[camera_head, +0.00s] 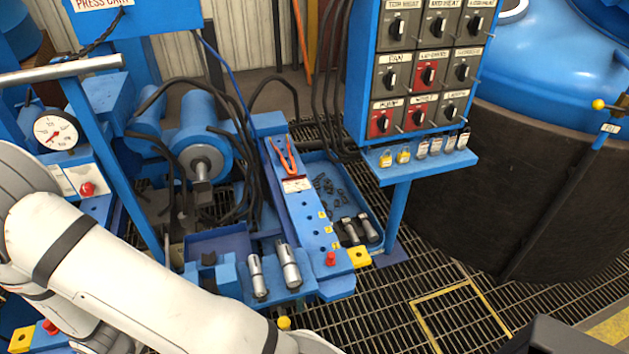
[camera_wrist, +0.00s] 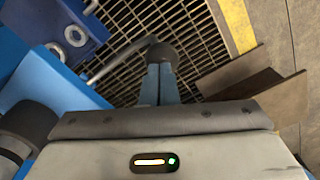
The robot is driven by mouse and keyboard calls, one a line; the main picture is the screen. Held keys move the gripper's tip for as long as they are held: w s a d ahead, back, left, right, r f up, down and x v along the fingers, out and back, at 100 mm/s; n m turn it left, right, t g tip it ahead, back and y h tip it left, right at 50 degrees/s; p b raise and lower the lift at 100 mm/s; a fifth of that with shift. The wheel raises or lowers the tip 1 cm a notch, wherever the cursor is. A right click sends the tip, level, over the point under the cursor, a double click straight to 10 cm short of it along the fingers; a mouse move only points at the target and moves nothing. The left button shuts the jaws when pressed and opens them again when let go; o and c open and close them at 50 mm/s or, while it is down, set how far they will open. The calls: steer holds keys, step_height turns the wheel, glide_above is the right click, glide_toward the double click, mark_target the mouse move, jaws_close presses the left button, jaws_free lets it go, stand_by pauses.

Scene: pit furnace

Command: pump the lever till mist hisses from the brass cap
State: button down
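In the wrist view, a thin grey lever rod (camera_wrist: 112,63) rises from blue equipment at the left and ends at a dark rounded grip (camera_wrist: 162,53). My gripper (camera_wrist: 160,70) has its two blue fingers close together, with their tips at this grip. They appear shut on it, though the grip hides the exact contact. The head view shows my white arm crossing the lower left; the gripper and lever cannot be made out there. I cannot make out a brass cap or any mist in either view.
A blue cart with a pressure gauge (camera_head: 57,131) stands at left. A blue bench (camera_head: 307,222) holds tools and metal cylinders. A switch panel (camera_head: 420,70) stands behind it, beside a large furnace vessel (camera_head: 530,170). Open grating (camera_head: 400,300) lies in front.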

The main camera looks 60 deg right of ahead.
steer(key=f, duration=0.2)
steer(key=b, duration=0.1)
steer(key=shift+s+a+f, duration=0.15)
steer(key=shift+s+f, duration=0.1)
steer(key=shift+f, duration=0.15)
step_height(320, 180, up, 11)
steer(key=w+d+p, duration=0.1)
steer(key=w+p, duration=0.1)
steer(key=p, duration=0.5)
steer(key=shift+d+f, duration=0.15)
steer(key=shift+d, duration=0.1)
steer(key=shift+f, duration=0.1)
steer(key=f+b, duration=0.3)
steer(key=s+a+f+b, duration=0.1)
steer(key=f+b, duration=0.2)
steer(key=f, duration=0.1)
steer(key=s+f+b, duration=0.1)
steer(key=f+b, duration=0.2)
steer(key=shift+a+f, duration=0.25)
step_height(320, 180, up, 11)
steer(key=w+d+p, duration=0.1)
steer(key=w+p, duration=0.1)
steer(key=p, duration=0.6)
steer(key=shift+d, duration=0.3)
